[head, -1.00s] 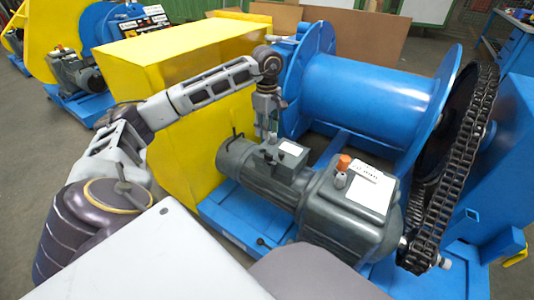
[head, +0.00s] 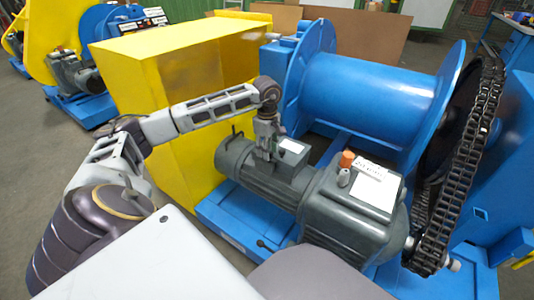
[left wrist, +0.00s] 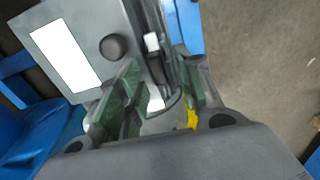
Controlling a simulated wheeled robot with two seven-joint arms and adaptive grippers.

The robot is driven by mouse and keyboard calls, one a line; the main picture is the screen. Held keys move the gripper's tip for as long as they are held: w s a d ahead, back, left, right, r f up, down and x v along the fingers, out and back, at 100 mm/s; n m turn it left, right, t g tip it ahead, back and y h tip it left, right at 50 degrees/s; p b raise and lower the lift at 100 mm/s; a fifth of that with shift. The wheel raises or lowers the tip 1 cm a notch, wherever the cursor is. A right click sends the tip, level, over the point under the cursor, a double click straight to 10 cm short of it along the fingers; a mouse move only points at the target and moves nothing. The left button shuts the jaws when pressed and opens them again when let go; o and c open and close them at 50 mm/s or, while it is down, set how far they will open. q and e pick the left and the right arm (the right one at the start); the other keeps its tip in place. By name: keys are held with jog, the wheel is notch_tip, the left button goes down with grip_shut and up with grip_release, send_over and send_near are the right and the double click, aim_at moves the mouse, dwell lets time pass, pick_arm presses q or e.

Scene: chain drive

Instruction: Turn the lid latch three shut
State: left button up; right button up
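The grey motor (head: 262,178) carries a terminal box with a lid (head: 292,149) and a white label. In the left wrist view the lid (left wrist: 75,22) is close, with its label and a round dark knob (left wrist: 113,46), which may be a latch. I cannot tell which latch is three. My left gripper (head: 266,154) points down at the box's left edge. In the left wrist view the left gripper (left wrist: 155,84) has its green-padded fingers apart, astride the lid's edge, with a dark narrow part between them. Contact is unclear. My right gripper is out of view.
A yellow cabinet (head: 178,75) stands close behind my left arm. A gearbox (head: 345,210) with an orange cap (head: 346,158) lies right of the box. A blue drum (head: 362,95) and a black chain (head: 458,165) stand beyond it.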

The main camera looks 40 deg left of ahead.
pick_arm(q)
jog(key=shift+f, duration=0.45)
jog(key=shift+c, duration=0.2)
grip_shut()
